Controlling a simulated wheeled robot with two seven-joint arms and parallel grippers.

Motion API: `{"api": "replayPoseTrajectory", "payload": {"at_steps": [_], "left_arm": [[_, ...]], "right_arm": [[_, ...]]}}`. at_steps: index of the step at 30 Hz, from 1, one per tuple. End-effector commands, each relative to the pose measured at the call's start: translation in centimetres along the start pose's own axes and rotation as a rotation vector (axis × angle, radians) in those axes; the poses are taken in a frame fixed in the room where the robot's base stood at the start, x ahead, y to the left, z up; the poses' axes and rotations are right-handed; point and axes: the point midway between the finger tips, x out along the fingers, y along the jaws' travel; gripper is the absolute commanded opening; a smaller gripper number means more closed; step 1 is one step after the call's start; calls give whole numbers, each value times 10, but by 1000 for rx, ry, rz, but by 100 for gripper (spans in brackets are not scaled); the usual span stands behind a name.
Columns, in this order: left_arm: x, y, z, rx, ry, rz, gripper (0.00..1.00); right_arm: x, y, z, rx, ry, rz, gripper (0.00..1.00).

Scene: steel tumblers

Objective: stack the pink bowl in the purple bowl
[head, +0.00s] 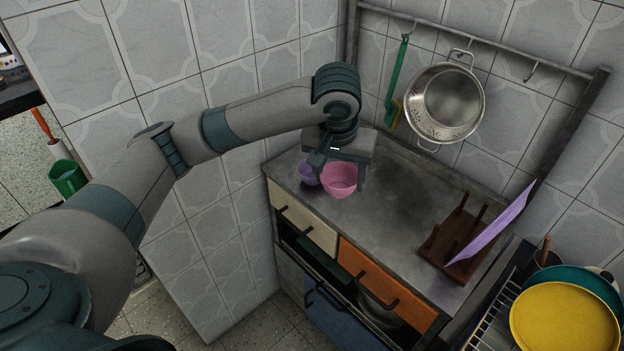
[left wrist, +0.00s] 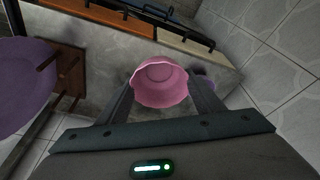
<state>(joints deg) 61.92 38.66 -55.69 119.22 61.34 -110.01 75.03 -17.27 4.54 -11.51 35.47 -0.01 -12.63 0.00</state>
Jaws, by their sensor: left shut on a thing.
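The pink bowl (head: 341,182) is upright between the fingers of my left gripper (head: 341,172), over the left end of the grey counter. My left gripper is shut on it, and the left wrist view shows the pink bowl (left wrist: 160,84) between both fingers (left wrist: 162,98). The purple bowl (head: 308,175) is just left of the pink bowl in the head view, partly hidden by the gripper. In the left wrist view only a sliver of the purple bowl (left wrist: 206,80) shows beside the right finger. I cannot tell whether the bowls touch or how high the pink bowl is.
The grey counter (head: 395,205) is clear in the middle. A brown wooden rack (head: 452,242) with a purple plate (head: 494,228) stands at its right. A steel colander (head: 445,103) and a green utensil (head: 396,85) hang from the rail. A yellow plate (head: 565,319) is at bottom right.

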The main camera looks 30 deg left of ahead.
Motion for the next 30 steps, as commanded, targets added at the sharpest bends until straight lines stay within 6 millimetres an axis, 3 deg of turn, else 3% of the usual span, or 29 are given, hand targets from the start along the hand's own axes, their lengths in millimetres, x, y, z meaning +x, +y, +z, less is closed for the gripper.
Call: {"api": "replayPoseTrajectory", "payload": {"at_steps": [6, 12, 30], "left_arm": [[26, -7, -44, -317, -4, -82, 39], [45, -17, -71, -555, -3, -156, 39], [54, -25, -79, -628, -2, -180, 39]], "right_arm": [[4, 5, 0, 1, 1, 5, 31], [6, 5, -1, 1, 2, 5, 31], [6, -3, -3, 2, 4, -3, 31]]}}
